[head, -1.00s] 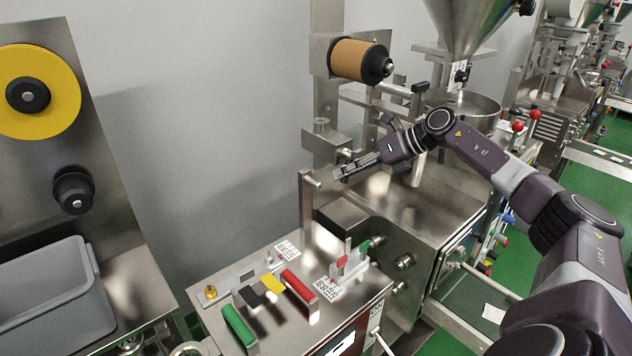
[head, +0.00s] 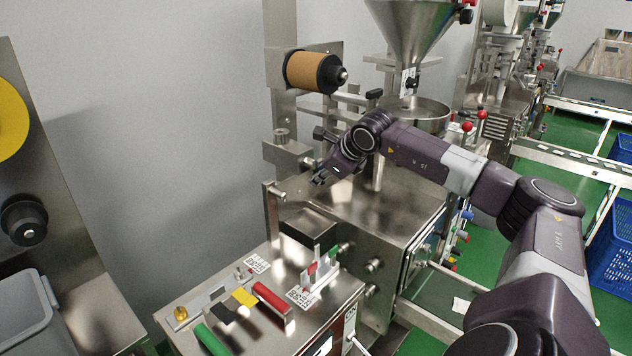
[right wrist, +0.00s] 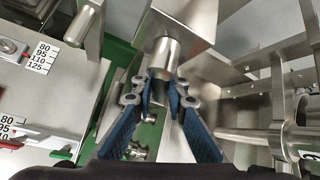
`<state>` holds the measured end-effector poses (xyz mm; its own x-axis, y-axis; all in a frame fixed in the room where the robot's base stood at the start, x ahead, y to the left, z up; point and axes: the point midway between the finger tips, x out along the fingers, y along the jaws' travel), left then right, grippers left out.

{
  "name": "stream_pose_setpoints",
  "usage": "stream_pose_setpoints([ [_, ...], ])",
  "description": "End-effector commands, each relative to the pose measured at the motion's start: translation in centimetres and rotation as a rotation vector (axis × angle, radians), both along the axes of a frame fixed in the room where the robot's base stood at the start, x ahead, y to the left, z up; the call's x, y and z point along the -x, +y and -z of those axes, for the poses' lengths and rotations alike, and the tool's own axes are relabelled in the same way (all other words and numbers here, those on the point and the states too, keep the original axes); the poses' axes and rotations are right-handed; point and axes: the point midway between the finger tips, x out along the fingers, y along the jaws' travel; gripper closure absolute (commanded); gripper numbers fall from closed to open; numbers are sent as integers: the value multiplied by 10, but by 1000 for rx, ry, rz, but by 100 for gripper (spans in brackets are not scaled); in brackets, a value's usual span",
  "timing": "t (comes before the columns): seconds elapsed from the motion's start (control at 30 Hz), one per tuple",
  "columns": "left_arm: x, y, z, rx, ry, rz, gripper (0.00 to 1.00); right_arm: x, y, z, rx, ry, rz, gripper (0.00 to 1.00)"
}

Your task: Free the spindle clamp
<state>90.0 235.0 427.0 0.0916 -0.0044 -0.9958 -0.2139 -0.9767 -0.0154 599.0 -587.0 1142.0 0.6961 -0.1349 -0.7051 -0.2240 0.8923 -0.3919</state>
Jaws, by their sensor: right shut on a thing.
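The machine's brown roll (head: 315,72) sits on a horizontal spindle with a black end hub (head: 332,75) and a metal tip. Below it, metal brackets and short pegs stick out from the upright column. My right gripper (head: 320,180) is beside these lower brackets, well below the roll. In the right wrist view its blue-padded fingers (right wrist: 160,88) are shut on a short bare-metal cylinder (right wrist: 165,55) that sticks out from a metal plate. I cannot tell whether this cylinder is the spindle clamp. My left gripper is not in view.
A control box with red (head: 273,297), yellow (head: 244,297) and green (head: 211,340) blocks stands in front. A metal hopper (head: 408,25) and a round pan (head: 415,112) are behind my right arm. Metal bars (right wrist: 270,135) lie close right of the fingers in the wrist view.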

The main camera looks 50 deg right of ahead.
Motion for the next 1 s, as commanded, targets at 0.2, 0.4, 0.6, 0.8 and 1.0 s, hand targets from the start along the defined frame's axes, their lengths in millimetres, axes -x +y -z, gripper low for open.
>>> stream_pose_setpoints([
  [0.2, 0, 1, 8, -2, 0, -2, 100, 0, -2, 0, 76, -2, -1, 100],
  [0.4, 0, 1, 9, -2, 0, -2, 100, 0, -3, -1, 102, -3, -2, 100],
  [0.6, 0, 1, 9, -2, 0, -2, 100, 0, -4, -1, 107, -2, -1, 100],
  [0.8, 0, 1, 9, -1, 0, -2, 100, 0, -4, -1, 107, -1, -1, 85],
  [1.0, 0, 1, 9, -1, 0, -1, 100, 0, -4, -1, 106, -2, 0, 68],
])
